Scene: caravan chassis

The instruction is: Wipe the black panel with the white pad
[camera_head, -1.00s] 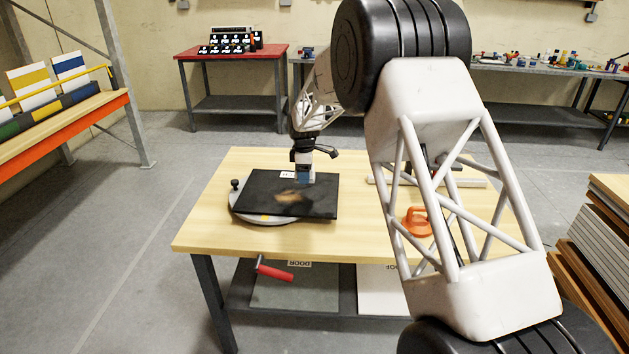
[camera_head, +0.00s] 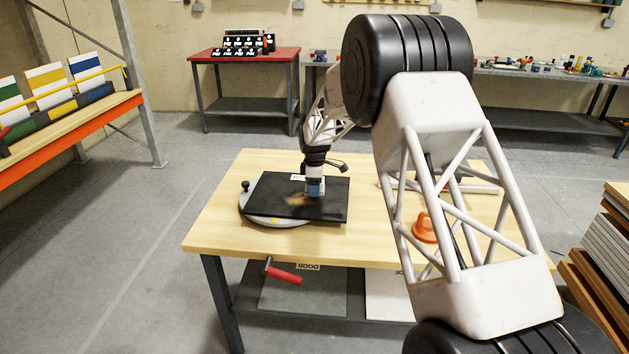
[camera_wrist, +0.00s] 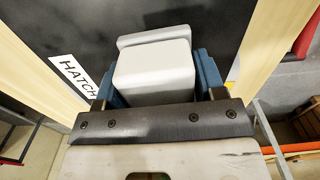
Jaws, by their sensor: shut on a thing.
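The black panel (camera_head: 285,207) lies flat on a round grey turntable (camera_head: 262,218) on the wooden table. A brownish smudge (camera_head: 296,200) marks its middle. My gripper (camera_head: 315,189) is over the right part of the panel, pointing down. In the wrist view, its blue fingers (camera_wrist: 207,75) are shut on the white pad (camera_wrist: 155,72), with the black panel (camera_wrist: 225,25) below. A white label reading HATCH (camera_wrist: 74,76) is on the panel. The pad's underside is hidden, so I cannot tell whether it touches the panel.
The wooden table (camera_head: 225,225) has an orange suction-cup handle (camera_head: 424,229) at the right, partly behind my arm. A red crank handle (camera_head: 284,276) sticks out under the front edge. A red-topped bench (camera_head: 245,57) stands behind. Clear wood lies left of the turntable.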

